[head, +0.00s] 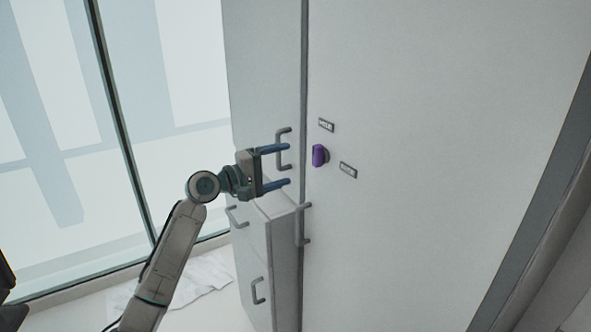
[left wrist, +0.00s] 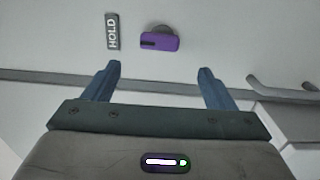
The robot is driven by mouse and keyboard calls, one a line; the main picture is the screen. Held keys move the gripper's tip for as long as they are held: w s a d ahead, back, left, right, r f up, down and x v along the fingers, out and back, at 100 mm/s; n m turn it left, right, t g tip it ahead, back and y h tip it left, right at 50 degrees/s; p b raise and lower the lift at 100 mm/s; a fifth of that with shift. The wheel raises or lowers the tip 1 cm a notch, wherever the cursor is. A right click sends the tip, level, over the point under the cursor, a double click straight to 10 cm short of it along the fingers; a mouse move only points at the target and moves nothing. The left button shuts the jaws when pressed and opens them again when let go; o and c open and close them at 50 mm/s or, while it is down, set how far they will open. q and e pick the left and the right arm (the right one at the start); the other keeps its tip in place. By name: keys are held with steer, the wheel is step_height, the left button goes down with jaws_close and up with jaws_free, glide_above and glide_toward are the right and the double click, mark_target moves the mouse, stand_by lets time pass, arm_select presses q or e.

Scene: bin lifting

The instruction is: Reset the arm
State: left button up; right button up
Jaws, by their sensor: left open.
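My left gripper (head: 274,166) is in the middle of the head view, with its two blue fingers spread apart and nothing between them. It points right, toward a purple knob (head: 319,155) on a large pale panel (head: 430,130), and is apart from the knob. In the left wrist view the open fingers (left wrist: 158,88) show, with the purple knob (left wrist: 159,42) beyond the fingertips. A label reading HOLD (left wrist: 112,31) is beside the knob there. My right gripper is in neither view.
Two small labels (head: 326,125) (head: 348,170) flank the knob. Grey cabinet handles (head: 284,149) are close behind and below the gripper. A lower cabinet (head: 285,240) stands below it.

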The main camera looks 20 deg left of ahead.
arm_select(q)
steer(key=shift+s+a, duration=0.4)
steer(key=shift+s, duration=0.2)
